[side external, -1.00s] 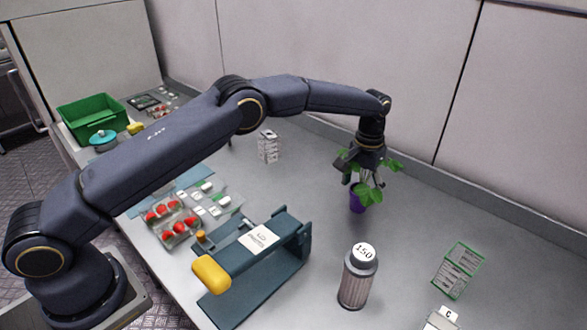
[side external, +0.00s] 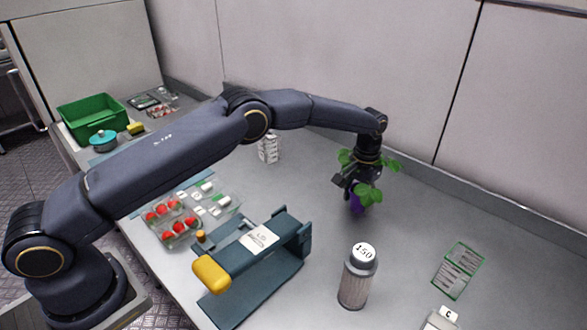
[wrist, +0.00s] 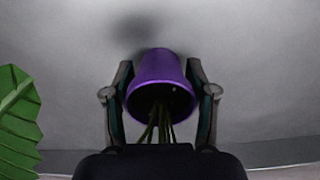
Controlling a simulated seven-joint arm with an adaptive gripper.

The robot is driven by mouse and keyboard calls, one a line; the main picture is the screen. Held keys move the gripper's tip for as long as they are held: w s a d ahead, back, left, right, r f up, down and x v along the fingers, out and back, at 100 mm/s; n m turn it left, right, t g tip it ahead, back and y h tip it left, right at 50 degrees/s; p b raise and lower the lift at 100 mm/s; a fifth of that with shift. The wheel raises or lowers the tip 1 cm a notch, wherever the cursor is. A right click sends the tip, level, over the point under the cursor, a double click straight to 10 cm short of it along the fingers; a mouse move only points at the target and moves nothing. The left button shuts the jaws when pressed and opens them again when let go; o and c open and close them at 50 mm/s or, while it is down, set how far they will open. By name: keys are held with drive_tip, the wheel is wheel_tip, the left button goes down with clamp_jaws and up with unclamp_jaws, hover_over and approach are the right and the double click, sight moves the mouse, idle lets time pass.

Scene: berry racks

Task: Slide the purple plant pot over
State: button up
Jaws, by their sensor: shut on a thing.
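The purple plant pot (side external: 357,205) stands on the grey bench right of centre in the side view, with green leaves around my gripper (side external: 350,186). In the wrist view the purple pot (wrist: 162,70) sits between the two fingers of my gripper (wrist: 160,80). The fingers are closed on its sides, and stems run from its opening towards the palm. A large leaf (wrist: 18,125) shows at the left edge of the wrist view. In the side view the gripper and leaves hide the upper part of the pot.
A bottle labelled 150 (side external: 357,278) stands in front of the pot. A teal press-like device (side external: 290,270) with a yellow handle is to the left. A green-framed rack (side external: 458,270) lies to the right. Strawberry trays (side external: 172,222) are further left. Bench around the pot is clear.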

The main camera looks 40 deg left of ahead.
sight(300, 177)
drive_tip(key=c, duration=0.5)
drive_tip(key=shift+a, duration=10)
drive_tip(key=shift+c, duration=0.2)
drive_tip(key=o, duration=1.3)
drive_tip(key=shift+o, duration=0.2)
wheel_tip(300, 177, up, 12)
